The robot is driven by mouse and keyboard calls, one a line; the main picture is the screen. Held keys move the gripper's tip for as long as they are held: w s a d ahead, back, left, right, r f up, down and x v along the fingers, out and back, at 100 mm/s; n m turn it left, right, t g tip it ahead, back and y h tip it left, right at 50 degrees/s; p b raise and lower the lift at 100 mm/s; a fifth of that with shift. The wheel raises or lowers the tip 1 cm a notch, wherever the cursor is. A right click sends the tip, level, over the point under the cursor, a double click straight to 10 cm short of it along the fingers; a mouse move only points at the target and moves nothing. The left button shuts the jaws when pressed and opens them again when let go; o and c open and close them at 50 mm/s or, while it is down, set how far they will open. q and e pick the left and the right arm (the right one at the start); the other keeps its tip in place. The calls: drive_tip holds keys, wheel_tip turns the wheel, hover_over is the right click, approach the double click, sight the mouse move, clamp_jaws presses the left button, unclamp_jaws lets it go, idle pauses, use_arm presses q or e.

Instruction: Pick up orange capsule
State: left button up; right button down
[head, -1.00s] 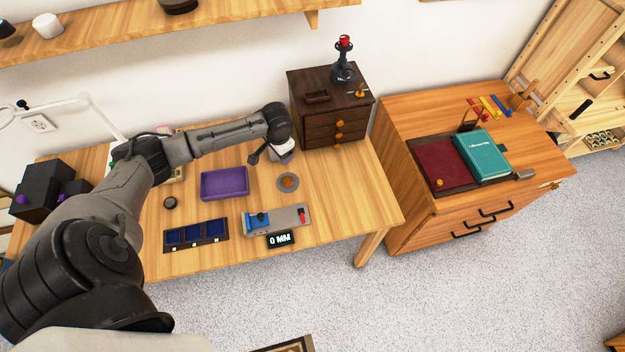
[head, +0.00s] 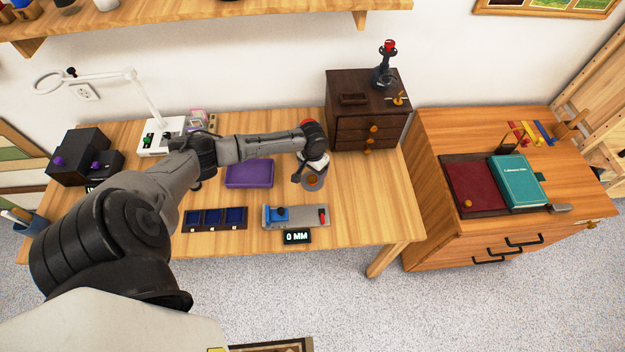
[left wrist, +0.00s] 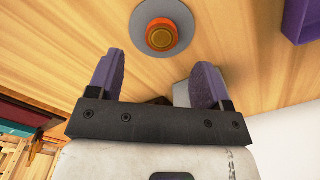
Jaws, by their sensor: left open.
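The orange capsule (left wrist: 161,37) is round and sits on a grey disc (left wrist: 178,16) on the wooden table, seen in the left wrist view. It also shows in the head view (head: 312,181), small and partly covered by my gripper. My left gripper (left wrist: 160,80) is open, with two purple-padded fingers and nothing between them. In the wrist view the capsule lies beyond the fingertips, near the middle of the gap, and apart from them. In the head view my left gripper (head: 312,174) hangs close to the disc. My right gripper is out of view.
A purple tray (head: 249,174) lies left of the disc. A grey gauge block (head: 297,217) with a "0 MM" display and a blue-lined case (head: 215,218) lie in front. A dark drawer cabinet (head: 345,112) stands behind. The table right of the disc is clear.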

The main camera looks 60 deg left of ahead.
sight(313, 178)
use_arm(q)
drive_tip(key=shift+a+f+b, duration=0.1)
drive_tip(key=shift+f+b, duration=0.5)
drive_tip(key=shift+f, duration=2.05)
drive_tip(key=shift+c, duration=0.2)
drive_tip(key=c, duration=1.1)
drive_tip(key=shift+o, duration=0.2)
drive_tip(key=shift+r, duration=0.1)
